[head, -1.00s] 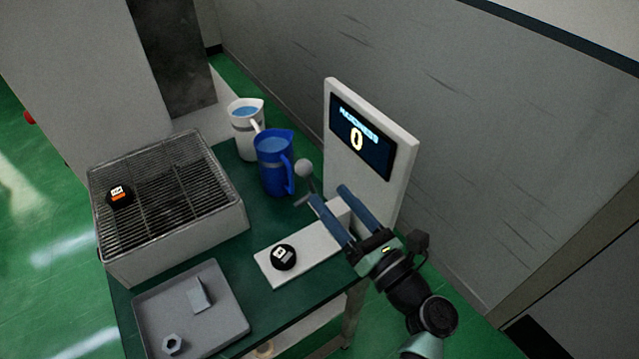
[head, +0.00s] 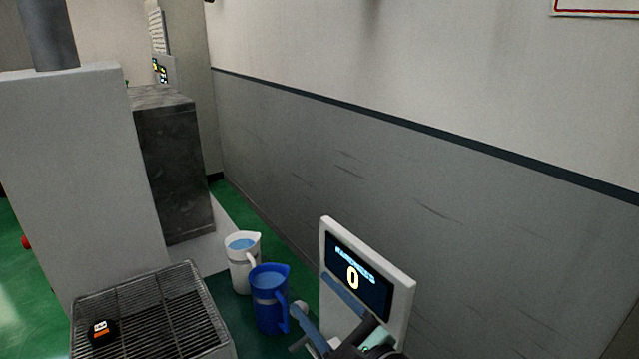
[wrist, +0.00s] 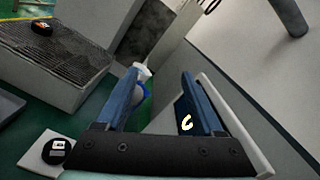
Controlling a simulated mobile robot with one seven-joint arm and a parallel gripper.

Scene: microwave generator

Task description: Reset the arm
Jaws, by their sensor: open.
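My gripper (head: 326,308) is at the bottom of the head view, in front of the display panel (head: 398,300), which reads 0. Its two blue fingers stand apart with nothing between them. The wrist view also shows the open fingers (wrist: 160,95), with the panel (wrist: 232,118) behind the right finger. The rest of my arm is mostly below the head view's edge.
A blue pitcher (head: 268,305) and a white pitcher (head: 240,270) of water stand left of my gripper. A wire-topped box (head: 165,320) carries a black puck (head: 102,332). Another black puck (wrist: 57,150) lies on a white plate (wrist: 40,163). A grey wall (head: 450,200) rises behind.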

